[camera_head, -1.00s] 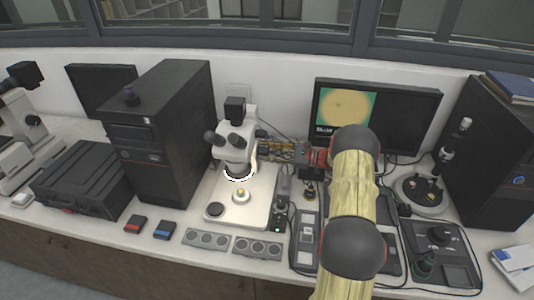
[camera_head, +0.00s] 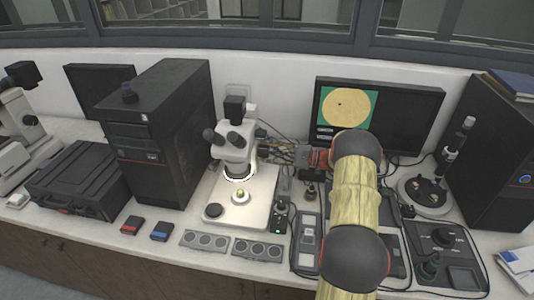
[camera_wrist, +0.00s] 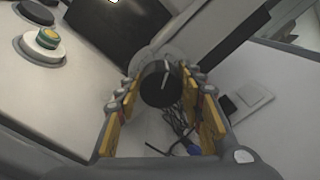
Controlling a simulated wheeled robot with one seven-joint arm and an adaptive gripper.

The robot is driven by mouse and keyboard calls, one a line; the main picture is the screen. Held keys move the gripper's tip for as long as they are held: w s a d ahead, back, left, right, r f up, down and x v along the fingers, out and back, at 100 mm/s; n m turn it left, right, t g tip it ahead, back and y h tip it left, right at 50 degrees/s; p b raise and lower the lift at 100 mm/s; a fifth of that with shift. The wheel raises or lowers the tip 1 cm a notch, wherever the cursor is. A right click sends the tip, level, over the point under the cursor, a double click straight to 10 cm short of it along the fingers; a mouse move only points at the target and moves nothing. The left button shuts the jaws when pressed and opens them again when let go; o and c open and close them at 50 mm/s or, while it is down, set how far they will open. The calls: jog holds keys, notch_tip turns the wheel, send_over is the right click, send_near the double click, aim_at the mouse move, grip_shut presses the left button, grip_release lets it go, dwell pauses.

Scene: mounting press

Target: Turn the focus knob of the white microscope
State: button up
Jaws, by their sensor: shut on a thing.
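The white microscope (camera_head: 234,148) stands upright in the middle of the bench, its light ring lit above a small sample on its pale base. Its black focus knob (camera_wrist: 158,86), with a white mark line, sits between the yellow-lined fingers of my gripper (camera_wrist: 166,92) in the wrist view. My gripper is shut on the knob. In the head view my gripper (camera_head: 278,152) reaches the right side of the microscope, and the knob is hidden there. The monitor (camera_head: 412,118) shows a crisp-edged yellow disc with a dark spot on green.
A black computer tower (camera_head: 160,130) stands left of the microscope. Grey control boxes (camera_head: 256,249), small red and blue boxes and a black joystick panel (camera_head: 440,250) line the front. Cables lie behind the knob. The window wall closes off the back.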

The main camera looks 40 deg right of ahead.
jog(key=o, duration=1.2)
jog(key=shift+c, duration=0.2)
jog(key=v, duration=1.2)
dwell(0.7)
